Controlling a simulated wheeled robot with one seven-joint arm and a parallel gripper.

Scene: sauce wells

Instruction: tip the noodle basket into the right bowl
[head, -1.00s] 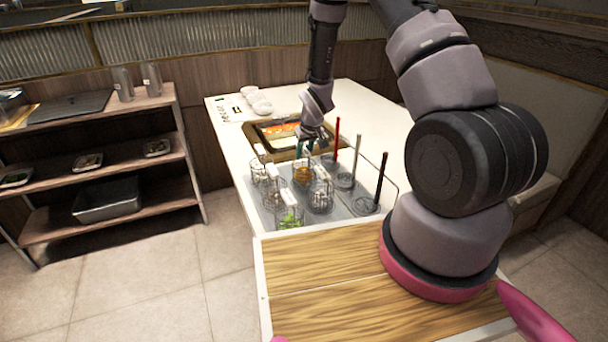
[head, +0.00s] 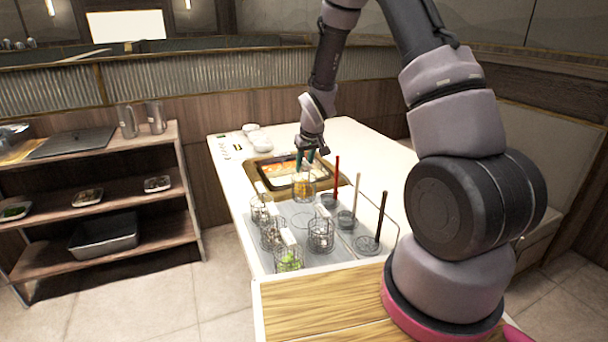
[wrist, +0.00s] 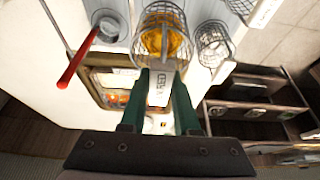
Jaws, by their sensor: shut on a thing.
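The noodle basket (head: 303,188) is a wire cage with orange-yellow contents. My gripper (head: 305,158) is shut on its pale handle and holds it above the rack, roughly upright. In the wrist view, the green fingers of my gripper (wrist: 161,85) clamp the labelled white handle, and the basket (wrist: 163,40) shows beyond them. White bowls (head: 258,142) stand close together at the far left end of the counter. I cannot tell clearly which of them is the right bowl.
Several other wire baskets (head: 320,236) stand in the grey rack. Ladles with upright handles, one red (head: 336,178), stand to the right. A sunken tray (head: 278,170) of food lies behind the basket. A shelf unit (head: 100,201) stands at the left. The counter's far right is clear.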

